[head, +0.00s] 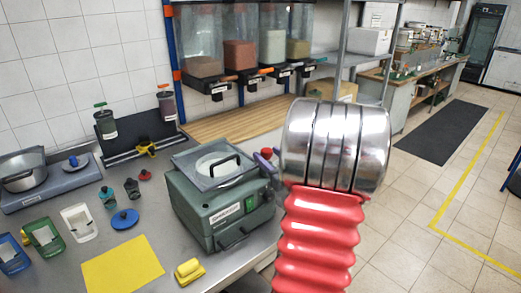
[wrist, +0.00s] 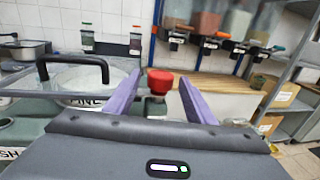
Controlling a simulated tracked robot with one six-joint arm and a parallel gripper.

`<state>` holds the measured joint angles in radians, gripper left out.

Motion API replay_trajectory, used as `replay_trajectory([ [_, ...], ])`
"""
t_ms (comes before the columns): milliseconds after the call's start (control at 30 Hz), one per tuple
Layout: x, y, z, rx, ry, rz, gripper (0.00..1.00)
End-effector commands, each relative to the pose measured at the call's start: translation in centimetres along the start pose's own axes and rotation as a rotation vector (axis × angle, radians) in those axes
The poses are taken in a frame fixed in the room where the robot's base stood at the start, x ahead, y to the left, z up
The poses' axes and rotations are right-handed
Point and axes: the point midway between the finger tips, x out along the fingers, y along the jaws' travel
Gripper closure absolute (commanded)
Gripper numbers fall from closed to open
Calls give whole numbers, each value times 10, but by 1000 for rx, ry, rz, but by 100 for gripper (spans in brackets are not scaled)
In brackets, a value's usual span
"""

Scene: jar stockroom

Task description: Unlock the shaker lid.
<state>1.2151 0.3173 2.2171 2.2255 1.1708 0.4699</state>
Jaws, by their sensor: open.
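The shaker is a green box (head: 222,216) on the metal bench in the head view. Its lid (head: 188,160) is a clear plate with a black bar handle, lying flat over a round pale sieve. The lid's handle (wrist: 75,64) also shows at the left of the wrist view. A red knob (wrist: 160,82) on a short post stands at the lid's right side. My gripper (wrist: 159,76) has two purple fingers, spread apart with the knob seen between them and no visible contact. In the head view my arm hides part of the gripper (head: 267,160).
A scale with a pot (head: 22,176) stands at far left. Dispensers (head: 240,50) and a wooden board (head: 230,120) are behind.

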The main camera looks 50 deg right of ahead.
Motion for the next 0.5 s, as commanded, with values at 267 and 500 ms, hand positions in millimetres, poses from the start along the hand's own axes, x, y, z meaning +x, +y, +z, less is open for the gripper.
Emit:
replay_trajectory([
  [267, 42, 0, 0, 0, 0, 2, 50],
  [500, 56, 0, 0, 0, 1, 0, 50],
])
